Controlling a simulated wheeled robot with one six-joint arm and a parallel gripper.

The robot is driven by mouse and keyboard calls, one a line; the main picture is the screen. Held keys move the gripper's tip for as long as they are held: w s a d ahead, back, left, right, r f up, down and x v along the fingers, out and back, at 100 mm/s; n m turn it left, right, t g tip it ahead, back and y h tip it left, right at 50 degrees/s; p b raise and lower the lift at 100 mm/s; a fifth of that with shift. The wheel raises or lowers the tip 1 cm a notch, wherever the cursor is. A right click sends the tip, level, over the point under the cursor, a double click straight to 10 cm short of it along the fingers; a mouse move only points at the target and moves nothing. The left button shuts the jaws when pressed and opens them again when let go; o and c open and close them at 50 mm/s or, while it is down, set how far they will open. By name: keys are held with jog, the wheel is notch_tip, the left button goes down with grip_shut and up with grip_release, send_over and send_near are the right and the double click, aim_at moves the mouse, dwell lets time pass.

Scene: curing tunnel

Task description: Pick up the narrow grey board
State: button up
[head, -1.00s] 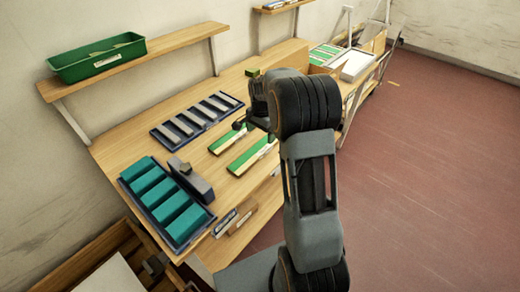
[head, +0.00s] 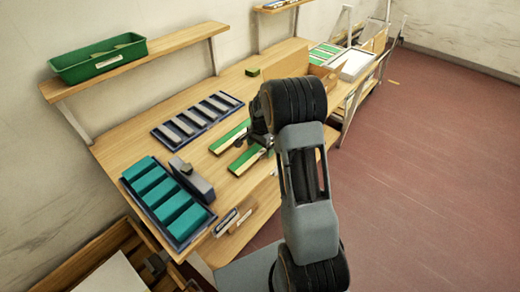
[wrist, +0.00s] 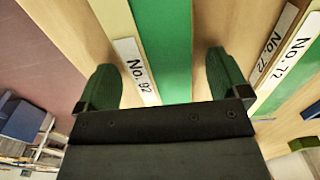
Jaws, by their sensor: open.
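Several narrow grey boards (head: 197,118) lie side by side in a dark blue tray (head: 158,136) on the bench in the head view; which one is meant I cannot tell. My gripper (head: 262,146) is to the right of that tray, over two green-and-cream boards. In the wrist view my gripper (wrist: 165,75) is open, its green fingers on either side of a green-and-cream board (wrist: 163,40) labelled No. 92. Whether they touch it I cannot tell. No narrow grey board shows between the fingers.
A tray of teal blocks (head: 165,203) and a dark grey block (head: 192,180) stand at the near left. A green bin (head: 98,58) is on the wall shelf. A small green block (head: 252,72) sits farther back. Bare bench lies behind the grey boards' tray.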

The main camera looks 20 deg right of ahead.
jog(key=shift+c, duration=0.4)
jog(key=c, duration=1)
jog(key=shift+r, duration=0.1)
jog(key=shift+r, duration=0.6)
jog(key=s+d+r+b, duration=0.1)
jog(key=s+d+r, duration=0.1)
jog(key=s+r, duration=0.1)
jog(key=s+d+r+b, duration=0.1)
jog(key=s+d+r, duration=0.2)
jog(key=s+r, duration=0.1)
jog(key=s+d+r+b, duration=0.1)
jog(key=s+d+r, duration=0.2)
jog(key=s+r, duration=0.1)
jog(key=shift+s+d+r, duration=0.1)
jog(key=shift+d+r, duration=0.15)
jog(key=shift+r, duration=0.1)
jog(key=shift+a, duration=0.15)
